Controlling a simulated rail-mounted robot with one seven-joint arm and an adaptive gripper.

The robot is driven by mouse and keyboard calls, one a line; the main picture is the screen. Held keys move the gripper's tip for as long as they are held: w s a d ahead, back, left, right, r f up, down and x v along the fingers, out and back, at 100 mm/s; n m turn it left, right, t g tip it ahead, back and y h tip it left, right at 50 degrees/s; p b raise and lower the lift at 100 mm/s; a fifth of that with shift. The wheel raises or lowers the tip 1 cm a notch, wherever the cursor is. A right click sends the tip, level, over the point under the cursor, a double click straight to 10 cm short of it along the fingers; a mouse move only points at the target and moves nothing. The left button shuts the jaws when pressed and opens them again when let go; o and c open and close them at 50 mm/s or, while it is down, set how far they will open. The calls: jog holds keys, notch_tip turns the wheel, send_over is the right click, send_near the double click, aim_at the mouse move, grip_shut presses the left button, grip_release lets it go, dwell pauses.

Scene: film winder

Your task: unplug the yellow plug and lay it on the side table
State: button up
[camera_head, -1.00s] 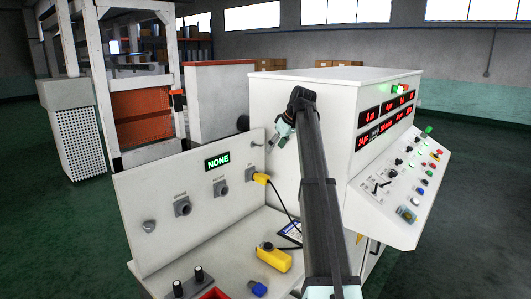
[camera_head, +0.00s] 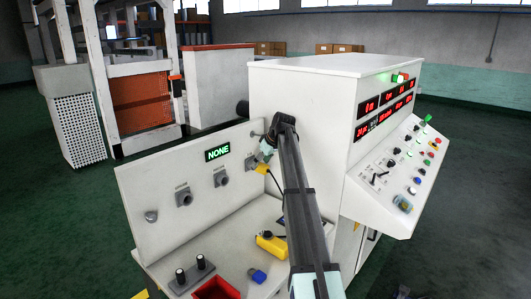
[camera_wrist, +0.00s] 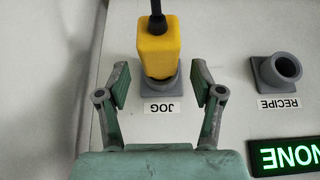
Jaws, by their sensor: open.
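The yellow plug (camera_wrist: 158,45) sits in the grey socket (camera_wrist: 160,85) labelled JOG on the white upright panel (camera_head: 140,190). Its black cable runs from its outer end. In the head view the plug (camera_head: 262,168) is partly covered by my gripper (camera_head: 267,150). In the wrist view my gripper (camera_wrist: 160,82) is open, with one finger on each side of the plug's lower end and socket, and gaps show on both sides. I cannot tell which surface is the side table; a white bench top (camera_head: 215,262) lies below the panel.
On the bench top are a yellow box (camera_head: 272,246), a blue piece (camera_head: 257,275), a red tray (camera_head: 216,290) and two black knobs (camera_head: 190,273). An empty RECIPE socket (camera_wrist: 278,70) is beside the plug. A white control cabinet (camera_head: 300,85) stands right of the panel.

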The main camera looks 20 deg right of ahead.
jog(key=shift+x, duration=1.15)
jog(key=shift+c, duration=0.4)
grip_shut()
